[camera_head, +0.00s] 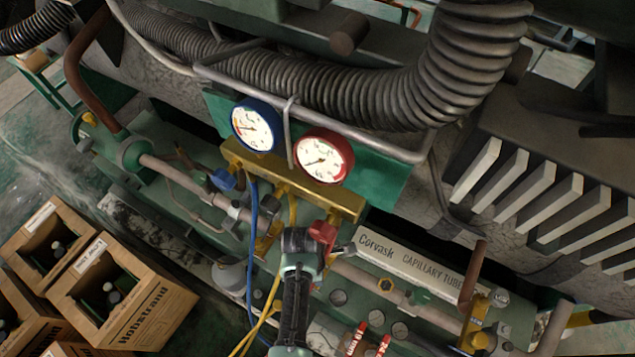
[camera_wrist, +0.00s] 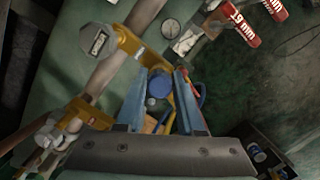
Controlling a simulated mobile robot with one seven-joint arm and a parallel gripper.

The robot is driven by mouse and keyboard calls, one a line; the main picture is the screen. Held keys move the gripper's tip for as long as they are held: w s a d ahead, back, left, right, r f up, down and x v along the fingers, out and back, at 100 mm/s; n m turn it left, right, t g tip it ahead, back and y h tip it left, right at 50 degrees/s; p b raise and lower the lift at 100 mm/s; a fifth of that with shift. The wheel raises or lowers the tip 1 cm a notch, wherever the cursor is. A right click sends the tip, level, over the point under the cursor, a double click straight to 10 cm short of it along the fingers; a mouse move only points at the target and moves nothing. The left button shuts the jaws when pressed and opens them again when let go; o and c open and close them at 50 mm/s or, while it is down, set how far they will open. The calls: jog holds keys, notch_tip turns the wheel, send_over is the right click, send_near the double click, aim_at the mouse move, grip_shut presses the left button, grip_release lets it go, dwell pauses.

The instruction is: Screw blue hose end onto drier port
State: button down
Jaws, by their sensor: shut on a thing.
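My gripper (camera_wrist: 158,78) shows in the wrist view as two blue-grey fingers closed around a round blue piece, which looks like the blue hose end (camera_wrist: 159,86). Part of it is hidden between the fingers. In the head view my dark wrist (camera_head: 296,245) is in front of the pipework, and my fingertips cannot be made out. The blue hose (camera_head: 250,240) hangs from the gauge manifold (camera_head: 295,180) and runs down left of my arm. A brass fitting with a grey hex end (camera_wrist: 98,41) sits on a pipe left of my fingers. I cannot tell which fitting is the drier port.
Yellow hoses (camera_head: 262,318) run beside my arm. A white capillary tube box (camera_head: 415,268) lies right of my wrist. Red-tagged pieces (camera_head: 356,338) stand at the lower right of my arm. Wooden crates with bottles (camera_head: 150,312) are on the floor at left.

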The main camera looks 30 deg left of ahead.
jog(key=shift+f+b, duration=0.5)
jog(key=shift+f, duration=0.2)
dwell(0.3)
jog(key=shift+r+m, duration=0.1)
jog(key=shift+m, duration=1.7)
jog(key=m, duration=0.2)
jog(key=shift+m+g+p, duration=0.3)
jog(key=shift+m+g, duration=0.1)
jog(key=shift+m, duration=0.4)
